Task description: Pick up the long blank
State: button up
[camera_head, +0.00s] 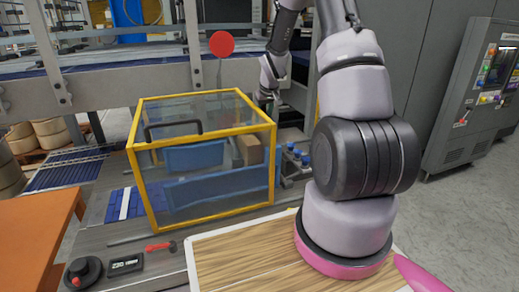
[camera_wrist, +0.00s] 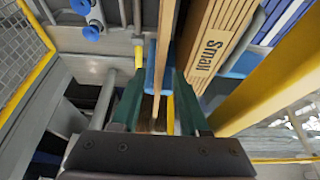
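In the wrist view, my gripper (camera_wrist: 158,75) has its two green fingers spread apart. A thin brown board edge (camera_wrist: 164,42), perhaps the long blank, runs down between the fingers, with gaps visible on both sides. A stack of cardboard blanks (camera_wrist: 215,45) printed "Small" stands just right of the fingers. In the head view, my arm reaches behind the yellow-framed clear case, and the fingertips are hidden or too small to make out. A brown cardboard piece (camera_head: 249,150) shows through the case.
The yellow-framed case (camera_head: 206,215) with blue bins (camera_head: 220,188) stands beside my arm. A yellow bar (camera_wrist: 285,65) is close on the right in the wrist view. Blue-capped fittings (camera_wrist: 91,31) and a mesh guard (camera_wrist: 20,55) are at left. A wooden board (camera_head: 240,265) lies in front.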

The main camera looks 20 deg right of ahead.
grip_shut()
dwell(1.2)
